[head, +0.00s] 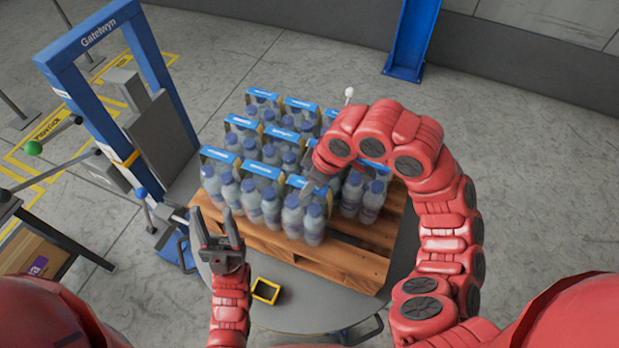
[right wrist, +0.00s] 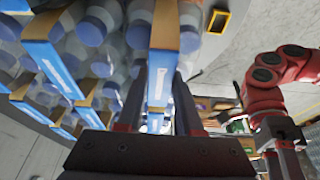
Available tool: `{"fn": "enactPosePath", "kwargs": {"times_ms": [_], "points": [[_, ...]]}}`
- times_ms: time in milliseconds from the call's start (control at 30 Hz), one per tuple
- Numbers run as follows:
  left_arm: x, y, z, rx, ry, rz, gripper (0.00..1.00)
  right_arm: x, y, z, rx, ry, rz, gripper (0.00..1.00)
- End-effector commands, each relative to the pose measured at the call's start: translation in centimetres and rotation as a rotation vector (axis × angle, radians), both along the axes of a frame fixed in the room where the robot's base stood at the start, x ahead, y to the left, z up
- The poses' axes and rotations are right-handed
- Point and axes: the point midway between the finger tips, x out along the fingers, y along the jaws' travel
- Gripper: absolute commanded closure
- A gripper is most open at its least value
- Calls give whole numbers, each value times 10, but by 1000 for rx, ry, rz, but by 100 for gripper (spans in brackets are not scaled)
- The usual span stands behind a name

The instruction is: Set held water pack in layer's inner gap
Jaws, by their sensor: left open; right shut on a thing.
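Water packs of clear bottles with blue-and-brown carton tops (head: 262,171) stand in rows on a wooden pallet (head: 340,262). My right gripper (head: 312,184) reaches down at the front of the rows. In the right wrist view, its fingers are shut on the carton top of a water pack (right wrist: 157,80), with other packs (right wrist: 45,50) close on the left. My right arm hides part of the rows and the inner gap in the head view, so I cannot tell how far the held pack is lowered. My left gripper (head: 220,222) is open and empty, in front of the pallet's left corner.
The pallet rests on a round grey table (head: 325,305) with a small yellow-rimmed black box (head: 266,290) at its front. A blue frame (head: 105,45) stands at the left. A blue post (head: 412,40) stands behind. Bare pallet boards show at the front right.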

Motion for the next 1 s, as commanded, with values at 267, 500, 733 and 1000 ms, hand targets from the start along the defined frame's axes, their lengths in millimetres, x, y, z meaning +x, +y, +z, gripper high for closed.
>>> {"fn": "enactPosePath", "kwargs": {"times_ms": [267, 500, 733, 1000], "points": [[0, 0, -1, 0, 0, 0, 50, 0, 1, 0, 1, -1, 1, 40], [0, 0, -1, 0, 0, 0, 50, 0, 0, 0, 0, 0, 1, 35], [0, 0, 1, 0, 0, 0, 50, 0, -5, 15, -2, -5, -1, 35], [0, 0, 14, 0, 0, 0, 50, -9, -23, 76, -2, -3, -2, 35]]}}
